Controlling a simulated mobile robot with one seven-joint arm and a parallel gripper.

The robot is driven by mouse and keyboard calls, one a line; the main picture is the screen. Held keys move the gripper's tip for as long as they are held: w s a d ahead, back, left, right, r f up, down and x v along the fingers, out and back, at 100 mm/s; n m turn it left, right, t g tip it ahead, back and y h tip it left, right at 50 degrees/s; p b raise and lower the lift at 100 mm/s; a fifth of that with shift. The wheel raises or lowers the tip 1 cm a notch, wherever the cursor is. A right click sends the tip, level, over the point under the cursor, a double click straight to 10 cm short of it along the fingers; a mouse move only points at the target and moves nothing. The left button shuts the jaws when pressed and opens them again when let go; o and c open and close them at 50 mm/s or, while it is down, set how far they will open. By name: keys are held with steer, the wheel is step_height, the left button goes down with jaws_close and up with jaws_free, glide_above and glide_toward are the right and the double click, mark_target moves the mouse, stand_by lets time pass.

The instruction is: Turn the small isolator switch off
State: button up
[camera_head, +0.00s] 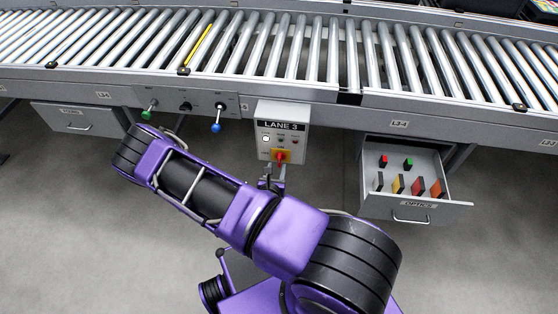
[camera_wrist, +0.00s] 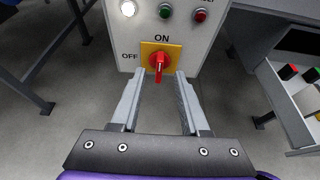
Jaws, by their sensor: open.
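The isolator switch (camera_wrist: 158,66) has a red handle on a yellow plate, on the grey LANE 3 box (camera_head: 283,112). In the wrist view "ON" is printed above it and "OFF" at its left. The red handle stands roughly upright, in line with the "ON" mark. In the head view the switch (camera_head: 281,156) is low on the box. My gripper (camera_wrist: 158,83) is open, its two fingers on either side of the lower handle. I cannot tell whether they touch it. In the head view my arm covers most of the gripper.
The box has a lit white lamp (camera_wrist: 128,8), a green button (camera_wrist: 165,11) and a red one (camera_wrist: 200,15). An open drawer (camera_head: 411,213) with several coloured blocks stands at the right. A roller conveyor (camera_head: 300,55) runs behind. Green and blue knobbed levers (camera_head: 216,127) are at the left.

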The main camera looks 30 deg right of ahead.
mark_target(279, 159)
steer(key=b+x, duration=0.1)
steer(key=x, duration=0.5)
steer(key=shift+w+d+f, duration=0.1)
steer(key=shift+w+d, duration=0.1)
steer(key=shift+w, duration=0.1)
jaws_close()
